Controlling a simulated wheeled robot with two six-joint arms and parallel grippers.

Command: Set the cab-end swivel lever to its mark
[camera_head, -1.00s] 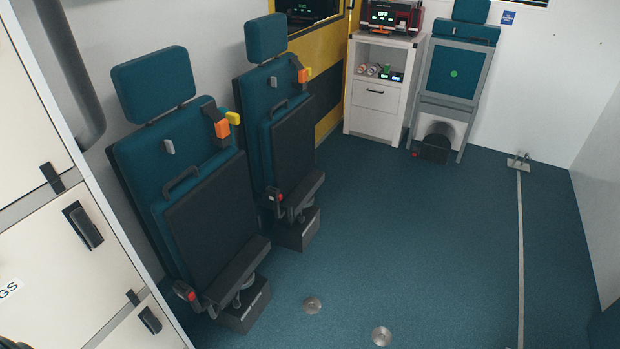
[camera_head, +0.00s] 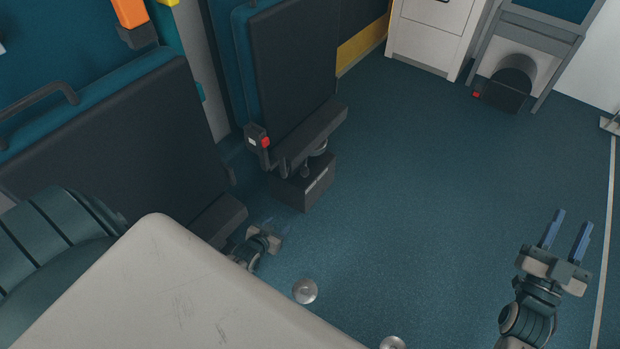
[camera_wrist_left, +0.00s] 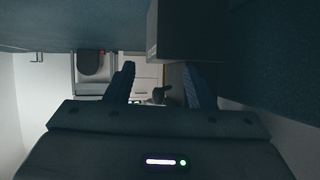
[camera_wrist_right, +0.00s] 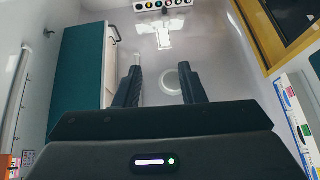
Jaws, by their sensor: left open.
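The further folding seat (camera_head: 293,62) stands on a dark box base (camera_head: 303,184). No mark can be made out. My left gripper (camera_head: 277,229) is open and low over the floor, in front of and below that base, apart from it. In the dim left wrist view, the dark base (camera_wrist_left: 186,32) shows upper right, and a small grey part (camera_wrist_left: 161,95) appears between the fingers. My right gripper (camera_head: 567,233) is open and empty, far right.
The nearer seat (camera_head: 110,160) fills the left, partly hidden by my arm. Round floor fittings (camera_head: 305,291) lie near my left gripper. The middle floor (camera_head: 420,180) is clear.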

